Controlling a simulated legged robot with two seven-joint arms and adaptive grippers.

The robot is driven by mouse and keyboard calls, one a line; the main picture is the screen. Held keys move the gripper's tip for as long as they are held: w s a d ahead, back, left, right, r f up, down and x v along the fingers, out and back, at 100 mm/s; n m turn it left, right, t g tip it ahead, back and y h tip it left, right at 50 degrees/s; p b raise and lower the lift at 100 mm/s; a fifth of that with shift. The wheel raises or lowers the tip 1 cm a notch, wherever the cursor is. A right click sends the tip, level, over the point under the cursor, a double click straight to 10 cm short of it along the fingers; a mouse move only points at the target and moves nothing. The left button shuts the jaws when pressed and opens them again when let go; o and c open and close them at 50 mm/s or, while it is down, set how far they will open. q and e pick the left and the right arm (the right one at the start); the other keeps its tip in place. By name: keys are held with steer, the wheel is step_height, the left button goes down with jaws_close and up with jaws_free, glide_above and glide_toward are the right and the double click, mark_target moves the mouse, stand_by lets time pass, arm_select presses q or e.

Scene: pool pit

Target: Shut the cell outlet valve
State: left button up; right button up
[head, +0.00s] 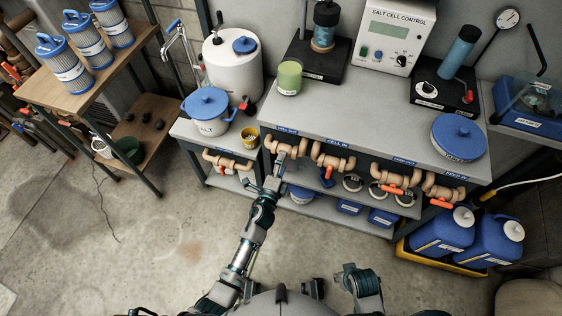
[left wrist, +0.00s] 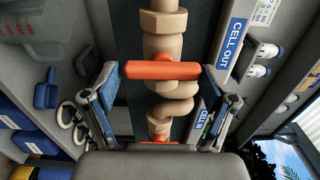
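The cell outlet valve is a tan pipe fitting (head: 286,149) under the front edge of the grey bench, below a blue label. In the left wrist view its label (left wrist: 235,45) reads CELL OUT. Its orange handle (left wrist: 162,70) lies crosswise to the tan pipe (left wrist: 163,22). My left gripper (head: 274,181) is just in front of this valve. In the left wrist view its two fingers (left wrist: 161,84) are apart, one near each end of the handle. I cannot tell whether they touch it. The head view hides the handle behind the gripper. My right gripper is not in view.
Other valves with orange handles sit along the bench edge, including the CELL IN valve (head: 331,160) to the right and one at far left (head: 228,163). A lower shelf (head: 340,213) holds blue boxes. Blue jugs (head: 443,232) stand at right. The floor at left is clear.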

arm_select(q)
steer(key=shift+o, duration=0.6)
steer(key=shift+s+f, duration=0.1)
steer(key=shift+f, duration=0.2)
steer(key=shift+d+r, duration=0.1)
steer(key=shift+r, duration=0.05)
steer(key=v, duration=1.2)
